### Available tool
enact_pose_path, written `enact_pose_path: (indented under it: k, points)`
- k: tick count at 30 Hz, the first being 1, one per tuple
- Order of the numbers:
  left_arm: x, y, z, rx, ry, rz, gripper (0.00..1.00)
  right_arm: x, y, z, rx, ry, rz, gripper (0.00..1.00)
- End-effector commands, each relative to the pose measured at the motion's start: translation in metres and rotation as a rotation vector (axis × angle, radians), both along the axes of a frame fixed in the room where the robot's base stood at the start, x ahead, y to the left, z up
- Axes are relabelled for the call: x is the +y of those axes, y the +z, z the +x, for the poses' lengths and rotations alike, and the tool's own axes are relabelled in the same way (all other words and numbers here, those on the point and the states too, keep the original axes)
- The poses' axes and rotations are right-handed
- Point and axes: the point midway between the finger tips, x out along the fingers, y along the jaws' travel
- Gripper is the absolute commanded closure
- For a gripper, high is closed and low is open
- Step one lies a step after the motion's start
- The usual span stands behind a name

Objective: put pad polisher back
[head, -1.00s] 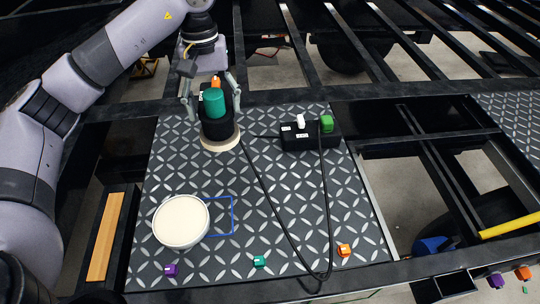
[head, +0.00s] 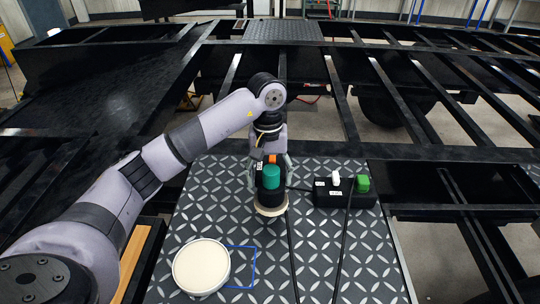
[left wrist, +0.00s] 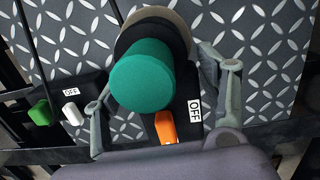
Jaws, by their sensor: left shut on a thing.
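The pad polisher (head: 270,178) has a teal knob, a black body, an orange switch and a round cream pad underneath. My left gripper (head: 269,172) is shut on its black body, with a finger on each side. In the left wrist view the polisher (left wrist: 145,75) shows its teal top, orange switch and an OFF label. It is over the far half of the diamond plate (head: 320,255); I cannot tell whether its pad touches the plate. A blue square outline (head: 253,268) is marked on the plate, partly covered by a round cream-topped container (head: 201,266). My right gripper is out of view.
A black power box (head: 345,197) with a white plug and a green switch stands right of the polisher. Black cables run from there toward the front. Open gaps between black trailer beams surround the plate. A wooden strip (head: 132,262) lies at left.

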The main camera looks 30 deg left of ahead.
Motion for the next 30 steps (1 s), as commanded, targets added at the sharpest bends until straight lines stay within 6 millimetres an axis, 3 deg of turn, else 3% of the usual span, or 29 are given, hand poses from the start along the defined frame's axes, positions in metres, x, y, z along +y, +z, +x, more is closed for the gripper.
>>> enact_pose_path:
  k: [6,14,21,30]
  points:
    - [-0.001,-0.026,0.001,-0.005,0.0,-0.003,0.69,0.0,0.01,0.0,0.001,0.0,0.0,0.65]
    - [-0.001,-0.04,0.001,-0.004,0.0,-0.002,0.69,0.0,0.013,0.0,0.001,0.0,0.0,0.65]
    - [0.0,-0.067,0.001,-0.004,0.0,-0.002,0.69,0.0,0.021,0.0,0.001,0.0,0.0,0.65]
    - [0.0,-0.071,0.002,-0.007,0.0,-0.002,0.69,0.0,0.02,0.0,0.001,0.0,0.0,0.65]
